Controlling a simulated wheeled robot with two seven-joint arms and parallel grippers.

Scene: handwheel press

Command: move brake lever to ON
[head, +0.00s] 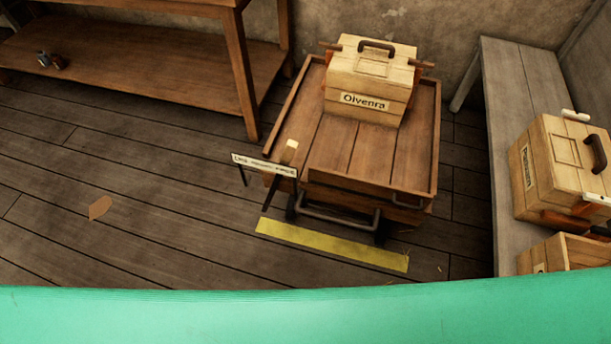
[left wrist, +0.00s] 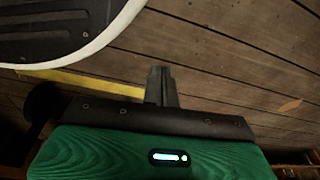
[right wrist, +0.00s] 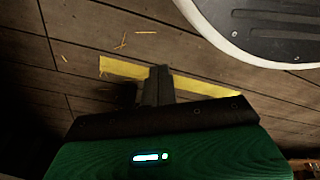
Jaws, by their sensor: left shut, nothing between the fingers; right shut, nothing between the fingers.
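The brake lever (head: 290,146) stands at the front left corner of a wooden cart (head: 350,150) in the head view. Its pale grip rises above a white label plate (head: 264,165), whose lettering is too small to read. The lever's lower part is hidden or hard to separate from the dark posts under the plate. My left gripper (left wrist: 160,72) is shut and empty above the floor in the left wrist view. My right gripper (right wrist: 160,71) is shut and empty in the right wrist view. Neither gripper shows in the head view, and both are apart from the lever.
A wooden box (head: 368,80) labelled Olvenra sits on the cart. A yellow floor strip (head: 330,246) lies before the cart's metal handle (head: 340,218). A grey bench (head: 510,75) with crates (head: 560,165) stands right, a wooden shelf (head: 130,70) at back left. The left floor is mostly clear.

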